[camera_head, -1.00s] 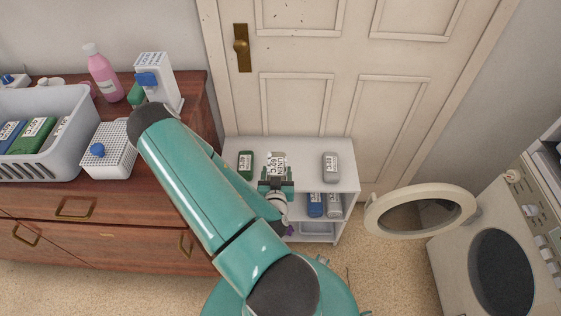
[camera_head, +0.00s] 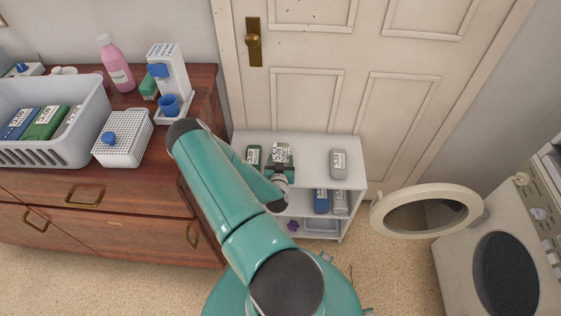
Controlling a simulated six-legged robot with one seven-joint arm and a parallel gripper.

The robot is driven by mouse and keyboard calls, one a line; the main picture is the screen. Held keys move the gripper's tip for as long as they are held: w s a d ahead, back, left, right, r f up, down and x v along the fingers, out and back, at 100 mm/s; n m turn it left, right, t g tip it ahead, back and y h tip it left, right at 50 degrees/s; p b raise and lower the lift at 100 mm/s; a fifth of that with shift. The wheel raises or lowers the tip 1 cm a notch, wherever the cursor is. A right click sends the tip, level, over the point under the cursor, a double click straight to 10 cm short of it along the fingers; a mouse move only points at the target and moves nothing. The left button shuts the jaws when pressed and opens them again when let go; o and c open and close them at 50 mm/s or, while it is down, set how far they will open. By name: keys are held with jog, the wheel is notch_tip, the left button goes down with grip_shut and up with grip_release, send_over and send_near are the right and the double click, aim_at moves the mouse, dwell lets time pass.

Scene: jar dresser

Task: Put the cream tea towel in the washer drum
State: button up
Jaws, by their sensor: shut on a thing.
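The cream tea towel (camera_head: 281,150) is a small pale bundle with a printed label at the back of the white shelf unit's top (camera_head: 310,158). My gripper (camera_head: 280,163) is at its near side and shut on it. The fingertips are small and partly hidden, and I cannot tell whether the towel is clear of the shelf. The washer (camera_head: 457,250) stands at the right. Its round door (camera_head: 379,212) is swung open, and the dark drum opening (camera_head: 505,272) shows in its front.
A green bundle (camera_head: 253,154) lies close left of the towel, and a grey one (camera_head: 338,163) lies to the right. Blue (camera_head: 320,201) and grey (camera_head: 340,203) bundles are on the lower shelf. A wooden dresser (camera_head: 110,235) with a basket (camera_head: 85,145) fills the left. Carpet lies before the washer.

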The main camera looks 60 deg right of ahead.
jog(key=shift+f, duration=0.25)
jog(key=o, duration=0.6)
jog(key=shift+f, duration=0.15)
jog(key=shift+c, duration=0.2)
jog(key=o, duration=0.4)
jog(key=shift+o, duration=0.2)
